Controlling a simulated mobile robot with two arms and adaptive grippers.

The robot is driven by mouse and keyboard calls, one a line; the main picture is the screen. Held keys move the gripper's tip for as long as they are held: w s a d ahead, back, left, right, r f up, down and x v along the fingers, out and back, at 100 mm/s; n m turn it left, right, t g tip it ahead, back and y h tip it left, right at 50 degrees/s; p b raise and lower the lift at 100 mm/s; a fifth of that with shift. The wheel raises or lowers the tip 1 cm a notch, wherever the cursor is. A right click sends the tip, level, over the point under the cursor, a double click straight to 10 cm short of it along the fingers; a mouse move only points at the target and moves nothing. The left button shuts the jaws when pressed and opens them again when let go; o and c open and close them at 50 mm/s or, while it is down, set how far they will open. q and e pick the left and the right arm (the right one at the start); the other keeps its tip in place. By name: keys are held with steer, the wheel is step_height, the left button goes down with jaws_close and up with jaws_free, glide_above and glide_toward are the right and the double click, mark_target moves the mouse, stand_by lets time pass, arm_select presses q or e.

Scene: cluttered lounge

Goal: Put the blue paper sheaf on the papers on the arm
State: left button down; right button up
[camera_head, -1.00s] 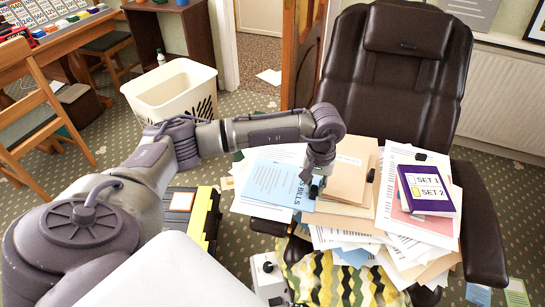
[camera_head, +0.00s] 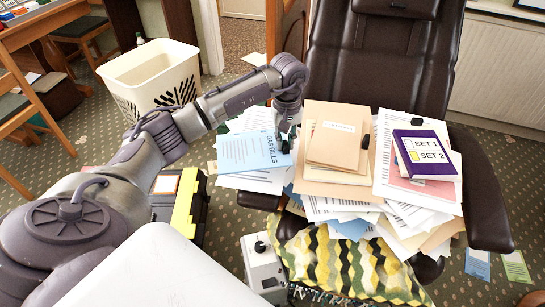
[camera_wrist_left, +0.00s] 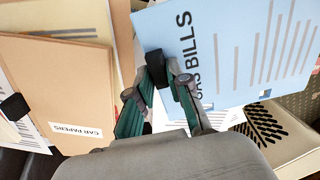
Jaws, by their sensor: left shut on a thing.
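The blue paper sheaf (camera_head: 252,153), marked GAS BILLS, is over the white papers (camera_head: 245,182) on the chair's left-hand arm (camera_head: 257,201). I cannot tell whether it touches them. My left gripper (camera_head: 287,137) is shut on the sheaf's right edge. In the left wrist view the blue sheaf (camera_wrist_left: 245,45) extends to the right of my left gripper (camera_wrist_left: 160,80), with a black clip (camera_wrist_left: 155,65) at its edge by the fingers. The sheaf hides much of the papers below. My right gripper is not in view.
A tan CAR PAPERS folder (camera_head: 335,147) lies right of the gripper on the seat's paper pile. A purple book (camera_head: 428,155) lies further right. A cream basket (camera_head: 150,75) and a black-yellow box (camera_head: 188,200) stand on the floor at left.

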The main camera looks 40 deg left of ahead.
mark_target(274, 151)
arm_select(q)
steer(key=s+a+f, duration=0.2)
steer(key=shift+s, duration=0.3)
step_height(274, 151, down, 4)
steer(key=shift+r+b, duration=0.1)
steer(key=shift+b, duration=0.2)
steer(key=c, duration=1.5)
jaws_free()
steer(key=shift+f, duration=0.2)
steer(key=shift+c, duration=0.2)
steer(key=o, duration=0.4)
steer(key=shift+o, duration=0.2)
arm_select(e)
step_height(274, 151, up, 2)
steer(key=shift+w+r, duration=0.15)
arm_select(q)
steer(key=shift+r, duration=0.1)
step_height(274, 151, up, 12)
steer(key=shift+p, duration=0.75)
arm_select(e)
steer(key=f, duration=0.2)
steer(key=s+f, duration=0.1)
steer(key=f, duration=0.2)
